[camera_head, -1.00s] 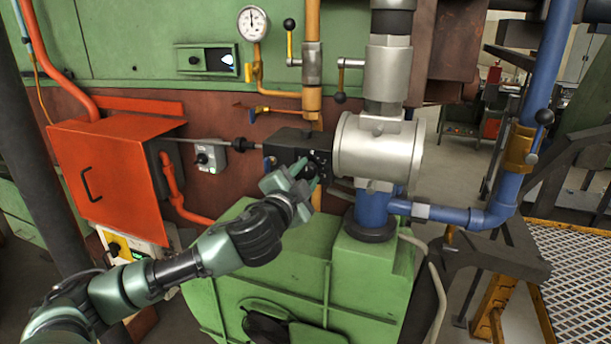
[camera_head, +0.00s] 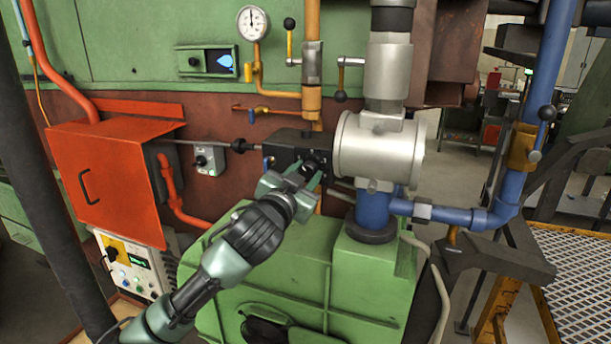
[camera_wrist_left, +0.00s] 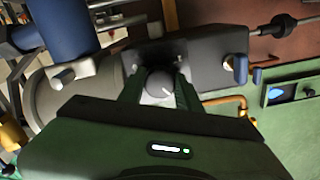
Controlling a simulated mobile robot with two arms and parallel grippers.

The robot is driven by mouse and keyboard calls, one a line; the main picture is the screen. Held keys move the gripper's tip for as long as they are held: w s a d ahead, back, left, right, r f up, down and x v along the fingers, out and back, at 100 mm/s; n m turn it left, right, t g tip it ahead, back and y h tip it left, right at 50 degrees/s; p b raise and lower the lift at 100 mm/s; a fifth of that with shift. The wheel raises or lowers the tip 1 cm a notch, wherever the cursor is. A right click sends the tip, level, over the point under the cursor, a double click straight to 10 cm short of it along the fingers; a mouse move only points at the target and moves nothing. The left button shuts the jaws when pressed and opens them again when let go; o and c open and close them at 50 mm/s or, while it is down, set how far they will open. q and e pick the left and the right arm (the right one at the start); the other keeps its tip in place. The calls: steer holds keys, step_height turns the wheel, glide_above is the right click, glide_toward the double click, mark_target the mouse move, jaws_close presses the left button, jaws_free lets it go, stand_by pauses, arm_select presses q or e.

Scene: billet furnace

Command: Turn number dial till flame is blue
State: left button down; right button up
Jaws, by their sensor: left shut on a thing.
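The number dial (camera_wrist_left: 158,84) is a round grey knob with a white pointer mark, on the front of a black box (camera_head: 288,146) beside the silver cylinder. My left gripper (camera_head: 313,172) is shut on the dial, with a finger on each side of it in the left wrist view. The fingers and hand hide most of the dial in the head view, and I cannot read any numbers. The flame (camera_head: 227,62) shows blue in the small window on the green panel; it also shows blue in the left wrist view (camera_wrist_left: 308,90). My right gripper is out of view.
A silver cylinder (camera_head: 378,147) stands right of the dial box, above a blue pipe (camera_head: 450,213). An orange box (camera_head: 105,175) and a grey switch box (camera_head: 206,160) are to the left. A pressure gauge (camera_head: 253,22) and yellow pipes are above. Green machinery (camera_head: 310,265) lies below.

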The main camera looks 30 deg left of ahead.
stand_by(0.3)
arm_select(q)
steer(key=c, duration=1)
jaws_free()
steer(key=shift+o, duration=0.2)
steer(key=shift+s+d, duration=0.1)
steer(key=shift+s, duration=0.25)
steer(key=b+v, duration=0.2)
steer(key=v, duration=0.5)
